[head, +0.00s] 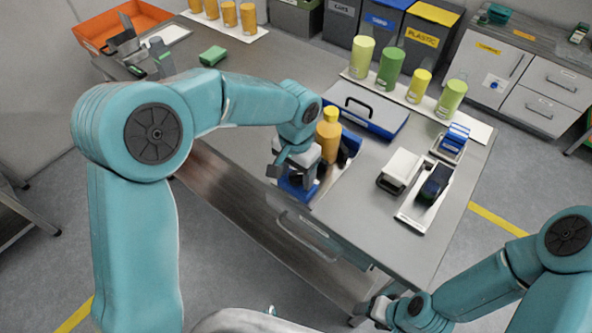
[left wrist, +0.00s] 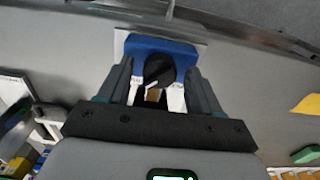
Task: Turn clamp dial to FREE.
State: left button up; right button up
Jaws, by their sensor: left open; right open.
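The clamp dial (left wrist: 159,70) is a round black knob with a white pointer mark on a blue block (left wrist: 135,46). The pointer points down and to the left in the left wrist view. Its labels cannot be read. In the head view the blue block (head: 297,190) shows beneath my left gripper (head: 291,172), and the dial is hidden there. My left gripper is open, with a finger on each side of the dial in the left wrist view (left wrist: 159,76); contact cannot be told. My right gripper (head: 374,309) is low at the front edge of the table, away from the dial.
A yellow-orange cylinder (head: 327,142) stands right behind my left gripper. A blue case (head: 368,112) lies behind it. A white-topped device (head: 402,166) and a dark device (head: 433,184) stand to the right.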

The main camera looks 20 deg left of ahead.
pick_arm(q)
jog(key=shift+f, duration=0.1)
jog(key=shift+c, duration=0.3)
jog(key=c, duration=1)
